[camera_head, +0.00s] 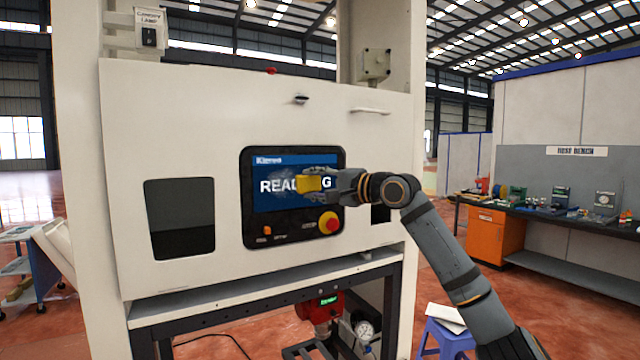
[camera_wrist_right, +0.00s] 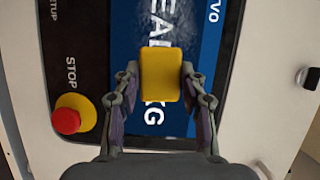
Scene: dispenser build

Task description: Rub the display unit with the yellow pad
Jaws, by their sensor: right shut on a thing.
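The display unit (camera_head: 262,220) is a black panel with a blue screen on the white machine front. It also fills much of the right wrist view (camera_wrist_right: 95,20). A greyish smudge shows on the screen, left of the pad. My right gripper (camera_head: 328,184) is shut on the yellow pad (camera_head: 309,184) in front of the screen, covering part of its lettering. In the right wrist view the pad (camera_wrist_right: 161,76) sits between both fingers, over the screen. I cannot tell whether it touches the glass. My left gripper is not in view.
A red stop button on a yellow base (camera_head: 329,222) sits at the panel's lower right, near my right gripper. A dark window (camera_head: 180,218) is left of the panel. A handle (camera_head: 370,111) is above right. A blue stool (camera_head: 446,335) stands at lower right.

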